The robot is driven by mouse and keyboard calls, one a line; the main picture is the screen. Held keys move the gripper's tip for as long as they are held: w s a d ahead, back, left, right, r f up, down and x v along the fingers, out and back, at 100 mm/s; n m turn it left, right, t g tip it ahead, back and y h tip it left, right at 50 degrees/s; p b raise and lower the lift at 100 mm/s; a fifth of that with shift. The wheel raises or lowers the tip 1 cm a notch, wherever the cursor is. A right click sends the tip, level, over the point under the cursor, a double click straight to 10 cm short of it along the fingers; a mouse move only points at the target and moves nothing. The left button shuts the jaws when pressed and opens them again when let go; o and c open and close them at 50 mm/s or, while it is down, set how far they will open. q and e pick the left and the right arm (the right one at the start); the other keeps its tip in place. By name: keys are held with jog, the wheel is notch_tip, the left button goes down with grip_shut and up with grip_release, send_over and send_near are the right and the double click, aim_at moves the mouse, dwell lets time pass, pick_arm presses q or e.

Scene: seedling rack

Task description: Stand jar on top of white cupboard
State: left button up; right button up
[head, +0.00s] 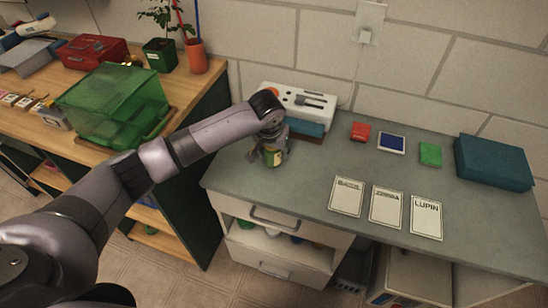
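My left arm reaches in from the left, and its gripper (272,142) points down over the left part of the grey-green worktop. A small jar (273,158) with a green and yellow label is directly under and between its fingers. The gripper hides the jar's upper part, and I cannot tell whether the fingers press on it. The jar looks upright, at or very near the worktop. The white cupboard (286,238) is the drawer unit under this worktop; one compartment stands open with items inside. My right gripper is not in view.
A white device (305,100) stands just behind the jar. Seed packets, including a LUPIN packet (426,218), lie to the right. A red box, a blue item, a green item and a teal box (493,162) are farther back. A wooden bench with a green bin (115,100) is left.

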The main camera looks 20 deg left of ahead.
aim_at(274, 159)
pick_arm(q)
jog(key=shift+f, duration=1.55)
jog(key=shift+f, duration=0.1)
jog(key=o, duration=1.3)
jog(key=shift+o, duration=0.2)
jog(key=v, duration=1.2)
